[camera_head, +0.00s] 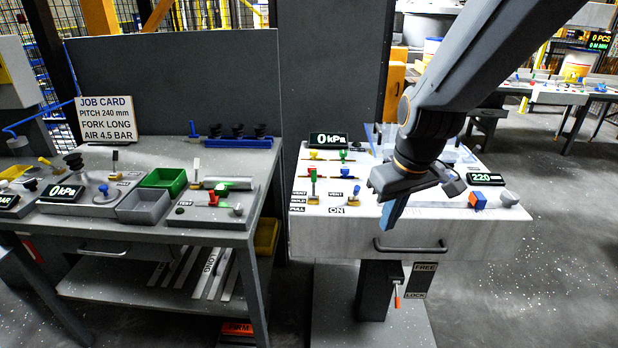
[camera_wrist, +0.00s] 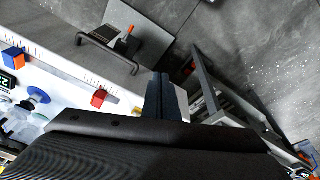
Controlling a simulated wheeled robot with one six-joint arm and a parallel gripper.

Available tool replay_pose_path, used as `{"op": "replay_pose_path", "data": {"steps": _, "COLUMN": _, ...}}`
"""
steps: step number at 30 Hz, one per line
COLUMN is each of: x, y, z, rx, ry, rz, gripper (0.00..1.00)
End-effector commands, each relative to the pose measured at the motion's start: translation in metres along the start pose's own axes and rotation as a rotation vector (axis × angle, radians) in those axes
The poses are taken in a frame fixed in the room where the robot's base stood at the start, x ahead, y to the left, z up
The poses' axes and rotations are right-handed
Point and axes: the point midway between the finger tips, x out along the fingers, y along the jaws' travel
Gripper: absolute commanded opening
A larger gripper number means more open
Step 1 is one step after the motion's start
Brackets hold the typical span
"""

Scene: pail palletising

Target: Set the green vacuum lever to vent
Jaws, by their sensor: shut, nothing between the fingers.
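A small lever (camera_head: 312,180) with green and red at its top and a brass base stands at the left front of the white panel, beside labels reading VENT, HOLD and PULL. Its handle looks roughly upright; I cannot tell exactly which label it points to. The 0 kPa display (camera_head: 328,140) is behind it. My gripper (camera_head: 392,216) is shut and empty, pointing down at the panel's front edge, well right of the lever. Its fingers also show in the wrist view (camera_wrist: 164,97). The green lever is not recognisable in the wrist view.
A blue-topped lever (camera_head: 355,192) by an ON label stands between the green lever and my gripper. A drawer handle (camera_head: 410,247) juts from the front. The left workbench (camera_head: 130,225) holds several other levers.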

Motion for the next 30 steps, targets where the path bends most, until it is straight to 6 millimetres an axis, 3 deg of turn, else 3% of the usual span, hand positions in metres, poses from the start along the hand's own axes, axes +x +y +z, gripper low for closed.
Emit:
{"op": "replay_pose_path", "data": {"steps": 1, "x": 0.006, "y": -0.005, "z": -0.035, "rx": -0.113, "ry": 0.039, "rz": -0.003, "gripper": 0.0}}
{"op": "replay_pose_path", "data": {"steps": 6, "x": -0.006, "y": -0.03, "z": -0.133, "rx": -0.506, "ry": 0.163, "rz": 0.003, "gripper": 0.0}}
{"op": "replay_pose_path", "data": {"steps": 9, "x": -0.015, "y": -0.046, "z": -0.173, "rx": -0.683, "ry": 0.219, "rz": 0.014, "gripper": 0.0}}
{"op": "replay_pose_path", "data": {"steps": 12, "x": -0.024, "y": -0.057, "z": -0.198, "rx": -0.801, "ry": 0.258, "rz": 0.026, "gripper": 0.0}}
{"op": "replay_pose_path", "data": {"steps": 19, "x": -0.021, "y": -0.066, "z": -0.215, "rx": -0.879, "ry": 0.28, "rz": 0.033, "gripper": 0.0}}
{"op": "replay_pose_path", "data": {"steps": 30, "x": 0.039, "y": -0.07, "z": -0.23, "rx": -0.875, "ry": 0.276, "rz": 0.032, "gripper": 0.0}}
